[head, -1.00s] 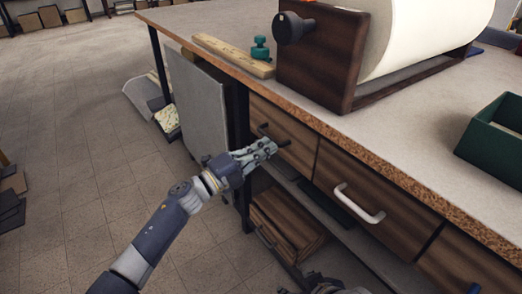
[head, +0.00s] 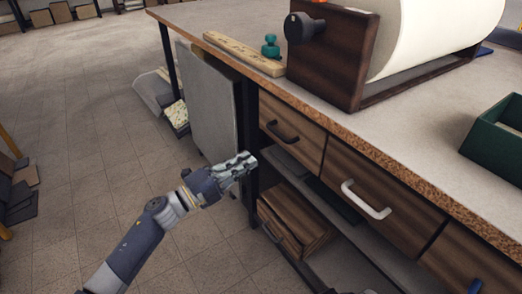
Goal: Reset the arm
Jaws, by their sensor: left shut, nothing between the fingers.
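My left arm comes in from the lower left of the head view. My left gripper (head: 248,161) is shut and empty, in front of the workbench below and left of the black drawer handle (head: 281,131). It appears apart from the handle. The drawer (head: 297,138) with that handle looks closed. My right gripper does not show.
The workbench (head: 440,75) bears a roll of cream material in a wooden stand (head: 335,55), a wooden ruler (head: 243,54) and a green box (head: 498,140). A drawer with a white handle (head: 365,200) is to the right.

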